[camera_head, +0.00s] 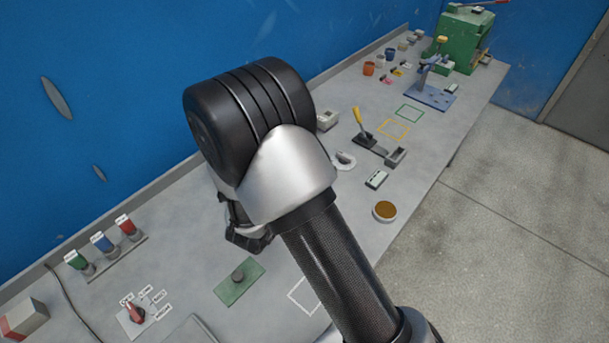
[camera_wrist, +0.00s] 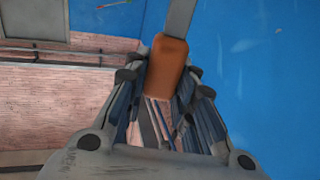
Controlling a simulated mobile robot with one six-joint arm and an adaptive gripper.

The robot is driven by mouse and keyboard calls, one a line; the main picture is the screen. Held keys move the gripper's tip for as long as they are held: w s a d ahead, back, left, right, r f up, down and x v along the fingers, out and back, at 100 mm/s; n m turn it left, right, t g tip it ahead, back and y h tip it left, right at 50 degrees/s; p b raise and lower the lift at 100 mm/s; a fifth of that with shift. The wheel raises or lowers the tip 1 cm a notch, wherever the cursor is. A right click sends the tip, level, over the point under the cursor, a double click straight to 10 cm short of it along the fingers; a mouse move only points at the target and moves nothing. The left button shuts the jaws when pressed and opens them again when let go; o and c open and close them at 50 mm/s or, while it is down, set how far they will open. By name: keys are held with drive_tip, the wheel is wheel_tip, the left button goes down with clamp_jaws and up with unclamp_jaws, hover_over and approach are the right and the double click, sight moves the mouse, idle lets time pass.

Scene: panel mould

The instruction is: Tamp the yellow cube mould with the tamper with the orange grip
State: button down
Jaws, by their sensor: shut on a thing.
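In the wrist view my gripper (camera_wrist: 165,84) is shut on the orange-brown grip of the tamper (camera_wrist: 168,55). A flat grey metal shaft runs from the grip to the top edge of that view; its far end is out of view. In the head view my gripper shows only as dark parts below the wrist, and the tamper cannot be made out there. I cannot make out a yellow cube mould in either view; my arm hides part of the bench.
The grey bench (camera_head: 450,110) runs along a blue wall. A green plate with a grey knob (camera_head: 240,280), red, blue and green containers (camera_head: 103,243), a yellow-handled lever tool (camera_head: 362,125), a round brown-topped dish (camera_head: 384,211) and a green machine (camera_head: 463,42) stand on it.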

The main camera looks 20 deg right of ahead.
drive_tip(key=s+a+f+m+g+h, duration=0.2)
drive_tip(key=s+f+m+g+h, duration=0.15)
drive_tip(key=s, duration=0.35)
wheel_tip(320, 180, down, 6)
drive_tip(key=b, duration=0.5)
drive_tip(key=shift+d, duration=0.25)
drive_tip(key=shift+f, duration=0.1)
wheel_tip(320, 180, down, 4)
drive_tip(key=b, duration=0.2)
drive_tip(key=shift+r+b, duration=0.2)
drive_tip(key=shift+b, duration=0.1)
drive_tip(key=shift+r, duration=0.1)
wheel_tip(320, 180, up, 4)
drive_tip(key=p, duration=0.3)
drive_tip(key=shift+f, duration=0.25)
drive_tip(key=shift+f, duration=0.1)
